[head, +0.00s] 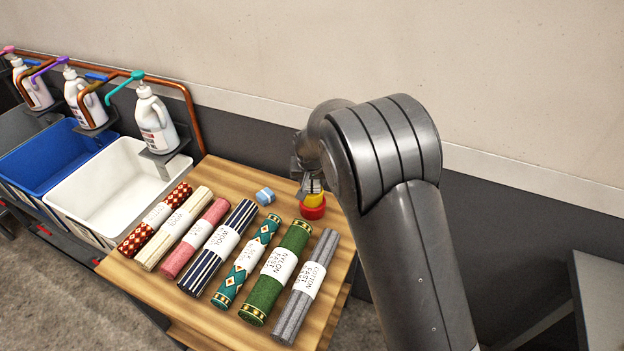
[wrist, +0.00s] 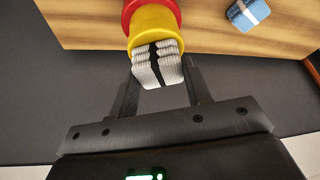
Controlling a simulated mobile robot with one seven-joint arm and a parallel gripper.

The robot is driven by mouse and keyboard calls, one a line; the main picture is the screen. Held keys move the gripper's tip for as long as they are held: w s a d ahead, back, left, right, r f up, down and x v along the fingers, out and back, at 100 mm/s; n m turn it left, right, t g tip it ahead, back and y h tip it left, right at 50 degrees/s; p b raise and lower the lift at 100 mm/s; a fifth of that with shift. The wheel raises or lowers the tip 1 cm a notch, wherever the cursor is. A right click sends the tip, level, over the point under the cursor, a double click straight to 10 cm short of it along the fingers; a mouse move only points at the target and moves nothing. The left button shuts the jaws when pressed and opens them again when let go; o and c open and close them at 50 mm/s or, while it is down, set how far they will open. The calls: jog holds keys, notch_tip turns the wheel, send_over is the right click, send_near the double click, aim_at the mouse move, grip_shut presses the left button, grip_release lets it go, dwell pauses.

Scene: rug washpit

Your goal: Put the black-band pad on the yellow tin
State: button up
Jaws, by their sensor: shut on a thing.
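The black-band pad (wrist: 158,68) is a pale grey, folded, ribbed pad with a black band. My gripper (wrist: 161,78) is shut on it, one finger on each side. The yellow tin (head: 316,199) stands on a red tin (head: 313,212) near the table's back right corner. In the wrist view the pad overlaps the end of the yellow tin (wrist: 153,20); whether they touch I cannot tell. In the head view my gripper (head: 306,187) is right above the yellow tin, and my arm partly hides it and the pad.
A blue pad with a pale band (head: 265,196) lies left of the tins on the wooden table (head: 222,169). Several rolled rugs (head: 229,248) lie in a row in front. White (head: 150,160) and blue (head: 30,160) tubs and pump bottles (head: 154,120) stand at left. A wall is behind.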

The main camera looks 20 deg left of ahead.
jog(key=o, duration=1)
jog(key=shift+c, duration=0.2)
jog(key=v, duration=1.2)
jog(key=shift+r, duration=0.1)
